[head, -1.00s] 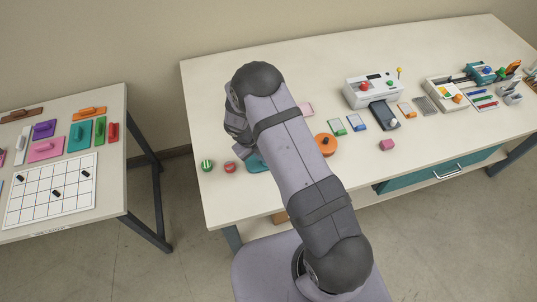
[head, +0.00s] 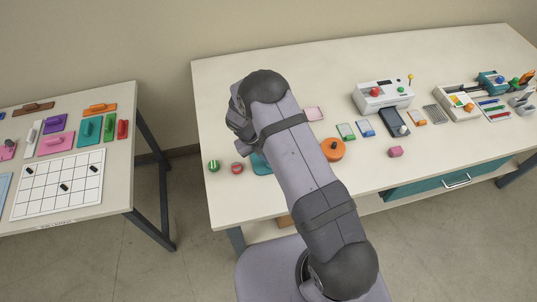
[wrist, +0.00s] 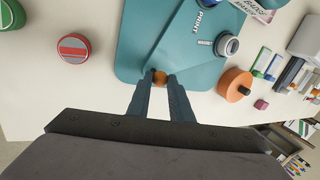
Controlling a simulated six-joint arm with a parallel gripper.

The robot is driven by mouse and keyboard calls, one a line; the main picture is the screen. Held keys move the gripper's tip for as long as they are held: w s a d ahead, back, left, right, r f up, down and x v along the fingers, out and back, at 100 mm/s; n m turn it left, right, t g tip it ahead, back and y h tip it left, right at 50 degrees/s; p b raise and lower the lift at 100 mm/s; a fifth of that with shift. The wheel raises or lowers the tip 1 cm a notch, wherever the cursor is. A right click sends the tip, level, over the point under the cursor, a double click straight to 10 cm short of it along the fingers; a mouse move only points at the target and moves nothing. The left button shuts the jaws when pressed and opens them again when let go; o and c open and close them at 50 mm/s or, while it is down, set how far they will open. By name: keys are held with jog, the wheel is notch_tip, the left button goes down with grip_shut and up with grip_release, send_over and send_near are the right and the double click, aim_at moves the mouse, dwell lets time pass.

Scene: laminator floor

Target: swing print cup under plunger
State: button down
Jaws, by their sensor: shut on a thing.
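My gripper (wrist: 160,84) is shut on a small orange knob (wrist: 159,76) near the front edge of a teal press (wrist: 128,62). A teal plate marked PRINT (wrist: 190,40) runs from near the knob to the upper right in the wrist view. A grey-rimmed round cup (wrist: 228,45) sits at its right side by the label. In the head view the teal press (head: 260,165) shows only partly, behind my arm; my fingertips are hidden there. I cannot make out the plunger.
A red striped disc (wrist: 73,47) and a green disc (head: 214,166) lie left of the press. An orange round piece with a black knob (head: 333,149) stands to its right. A white machine (head: 383,96) stands farther right. A second table (head: 118,190) is at left.

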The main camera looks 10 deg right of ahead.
jog(key=c, duration=1.6)
grip_release()
jog(key=shift+a, duration=0.1)
jog(key=shift+b+v, duration=1.65)
jog(key=shift+v, duration=2.05)
